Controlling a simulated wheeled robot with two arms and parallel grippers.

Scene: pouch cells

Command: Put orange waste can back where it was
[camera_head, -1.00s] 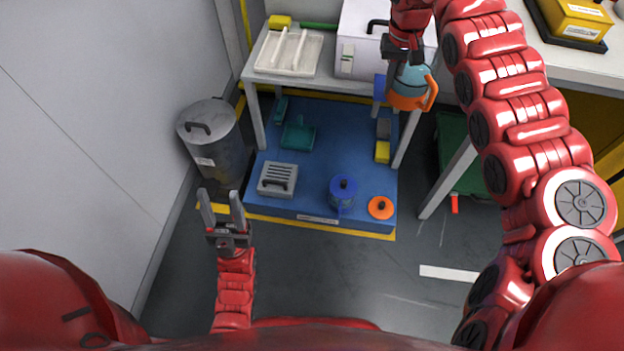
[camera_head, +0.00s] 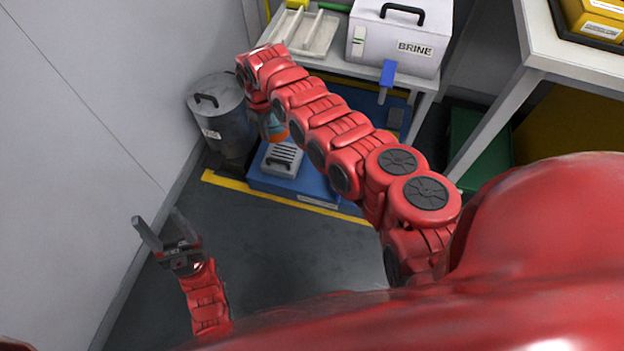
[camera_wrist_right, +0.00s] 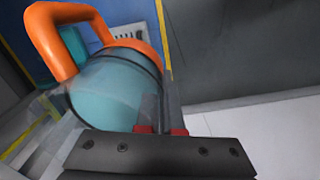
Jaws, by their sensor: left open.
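The orange waste can (camera_head: 277,131) has an orange body and a pale teal face. In the head view it hangs over the left part of the blue platform (camera_head: 325,187), mostly hidden by my right arm. The right wrist view shows its orange handle (camera_wrist_right: 42,45) and teal face (camera_wrist_right: 112,92) close up. My right gripper (camera_wrist_right: 160,105) is closed on its edge. In the head view that gripper is largely hidden behind the arm. My left gripper (camera_head: 157,216) is open and empty above the floor at the lower left.
A grey lidded bin (camera_head: 222,112) stands by the wall, just left of the held can. A grey slotted block (camera_head: 282,160) sits on the platform. A bench behind carries a white BRINE box (camera_head: 395,42) and a tray (camera_head: 305,34). The floor in front is clear.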

